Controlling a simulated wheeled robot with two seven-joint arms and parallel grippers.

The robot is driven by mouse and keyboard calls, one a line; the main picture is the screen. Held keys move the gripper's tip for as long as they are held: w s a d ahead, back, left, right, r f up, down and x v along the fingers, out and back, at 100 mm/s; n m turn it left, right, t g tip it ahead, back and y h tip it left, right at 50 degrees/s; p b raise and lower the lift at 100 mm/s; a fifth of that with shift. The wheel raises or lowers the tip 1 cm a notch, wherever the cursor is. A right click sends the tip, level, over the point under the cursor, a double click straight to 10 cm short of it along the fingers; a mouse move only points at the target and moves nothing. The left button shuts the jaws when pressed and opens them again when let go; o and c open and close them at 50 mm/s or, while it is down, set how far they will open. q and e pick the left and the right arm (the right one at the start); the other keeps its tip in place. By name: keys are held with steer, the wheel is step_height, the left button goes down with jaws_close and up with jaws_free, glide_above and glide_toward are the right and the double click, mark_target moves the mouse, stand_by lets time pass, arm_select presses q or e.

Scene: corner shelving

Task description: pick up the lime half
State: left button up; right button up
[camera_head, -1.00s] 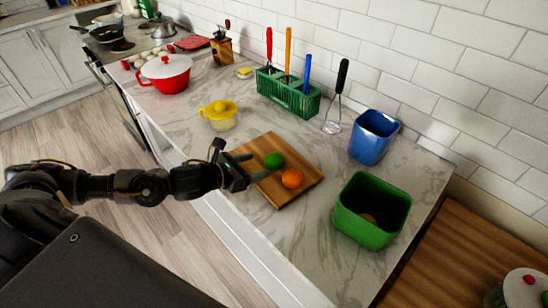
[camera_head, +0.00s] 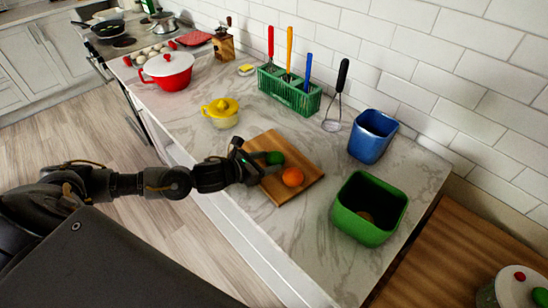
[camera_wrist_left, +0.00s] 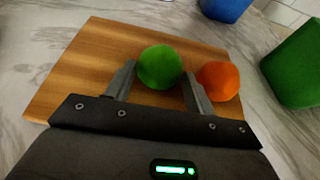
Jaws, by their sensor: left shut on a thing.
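The lime half (camera_head: 275,158) is a round green piece on the wooden cutting board (camera_head: 272,192). In the left wrist view the lime half (camera_wrist_left: 160,67) sits between the two fingers of my left gripper (camera_wrist_left: 157,82). In the head view my left gripper (camera_head: 262,165) reaches over the board's left edge and is shut on the lime half, partly hiding it. An orange half (camera_head: 293,177) lies on the board beside it; in the left wrist view the orange half (camera_wrist_left: 218,80) is close against the outside of the right finger. My right gripper is not in view.
A green bin (camera_head: 369,222) with something brownish inside and a blue container (camera_head: 372,137) stand right of the board. A yellow juicer (camera_head: 221,112) and a green utensil rack (camera_head: 289,95) stand behind it. Bare marble lies in front.

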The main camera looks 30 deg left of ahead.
arm_select(q)
steer(key=shift+r, duration=0.1)
steer(key=shift+r+b, duration=0.35)
steer(key=shift+r, duration=0.1)
steer(key=r, duration=0.1)
steer(key=r+b, duration=0.1)
steer(key=shift+s+a+r, duration=0.2)
steer(key=shift+r, duration=0.1)
steer(key=r+p+v, duration=0.1)
steer(key=v, duration=0.7)
steer(key=w+r+p+v, duration=0.1)
steer(key=r+p+v, duration=0.1)
steer(key=v, duration=0.6)
steer(key=shift+w+a+p, duration=0.25)
steer(key=shift+w+p, duration=0.05)
